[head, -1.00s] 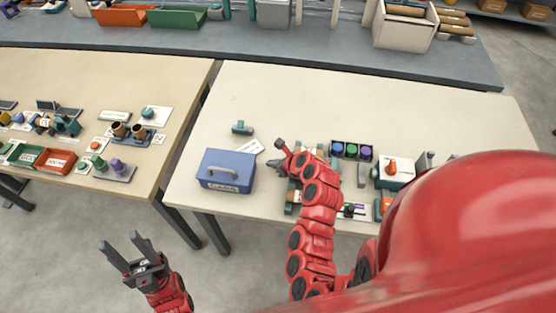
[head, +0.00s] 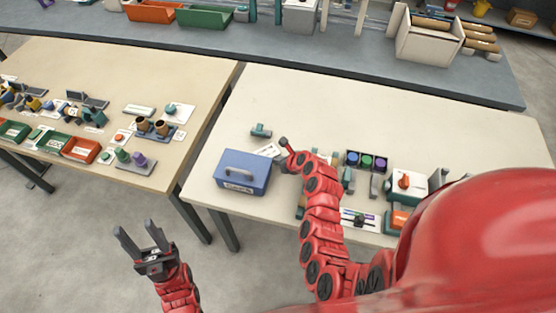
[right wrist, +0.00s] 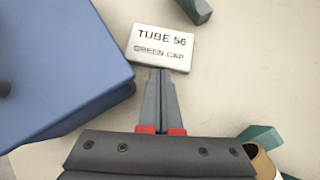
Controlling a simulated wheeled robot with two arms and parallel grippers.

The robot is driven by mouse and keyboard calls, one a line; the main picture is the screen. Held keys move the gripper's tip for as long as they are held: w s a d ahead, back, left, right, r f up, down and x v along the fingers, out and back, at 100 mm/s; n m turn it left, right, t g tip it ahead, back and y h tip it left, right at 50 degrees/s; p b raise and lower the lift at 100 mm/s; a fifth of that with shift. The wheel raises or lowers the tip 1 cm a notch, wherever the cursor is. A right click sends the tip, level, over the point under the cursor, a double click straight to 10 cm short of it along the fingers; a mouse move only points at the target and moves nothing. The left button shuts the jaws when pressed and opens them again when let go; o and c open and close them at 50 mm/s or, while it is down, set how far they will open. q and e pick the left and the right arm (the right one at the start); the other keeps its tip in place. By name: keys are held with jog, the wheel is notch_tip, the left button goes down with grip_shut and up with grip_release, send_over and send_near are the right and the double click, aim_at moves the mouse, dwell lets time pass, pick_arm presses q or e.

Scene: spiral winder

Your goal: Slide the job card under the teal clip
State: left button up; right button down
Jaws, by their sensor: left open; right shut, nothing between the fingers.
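The job card (right wrist: 160,48) is white, reads "TUBE 56 GREEN CAP" and lies by the blue box; it also shows in the head view (head: 268,150). My right gripper (right wrist: 160,72) is shut and empty, its tips at the card's near edge; I cannot tell whether they touch it. In the head view the right gripper (head: 283,163) is partly hidden by its wrist. The teal clip (head: 261,130) sits on the table just beyond the card. A dark block at the wrist view's top edge (right wrist: 197,10) may be part of it. My left gripper (head: 140,243) is open and empty, over the floor.
The blue box (head: 243,172) with a grey handle stands left of the card, close to it. A dark tray with coloured caps (head: 366,161) is to the right. A brown-topped tube (right wrist: 264,162) and a teal piece are near the right gripper. The table's back is clear.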

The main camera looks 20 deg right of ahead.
aim_at(264, 149)
jog(key=w, duration=0.1)
jog(key=w+a, duration=0.1)
jog(key=w, duration=0.2)
jog(key=shift+w+a, duration=0.25)
jog(key=shift+w, duration=0.05)
jog(key=shift+w+a+r, duration=0.2)
jog(key=shift+w, duration=0.25)
jog(key=shift+w+f, duration=0.1)
jog(key=shift+f, duration=0.05)
